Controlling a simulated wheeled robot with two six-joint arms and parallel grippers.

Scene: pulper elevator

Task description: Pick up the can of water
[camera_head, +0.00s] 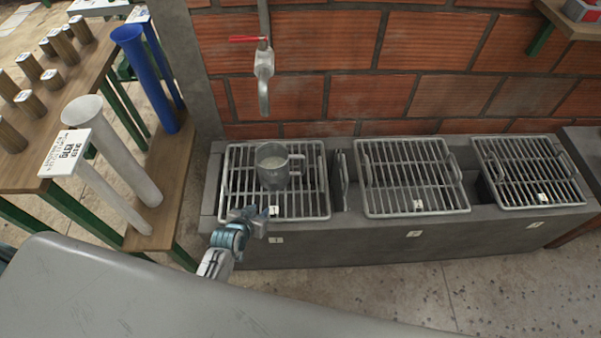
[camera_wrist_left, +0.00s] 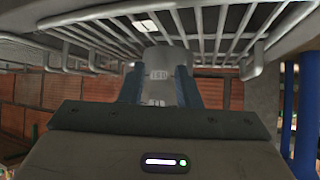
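The can of water (camera_head: 271,173) is a grey metal cup with a side handle and pale liquid inside. It stands upright on the left metal grate (camera_head: 228,205). My left gripper (camera_head: 262,217) is in front of the can, nearer to me, at the front edge of that grate. In the left wrist view the picture is upside down, and the blue fingers of my left gripper (camera_wrist_left: 158,78) are apart. The can (camera_wrist_left: 158,60) shows between and beyond them, with pale markings on its side. The gripper looks empty. My right gripper is not in view.
A tap with a red handle (camera_head: 264,68) hangs above the left grate by the brick wall. Two more grates (camera_head: 413,178) lie to the right on the concrete trough. A wooden shelf with blue and white tubes (camera_head: 148,80) stands at left.

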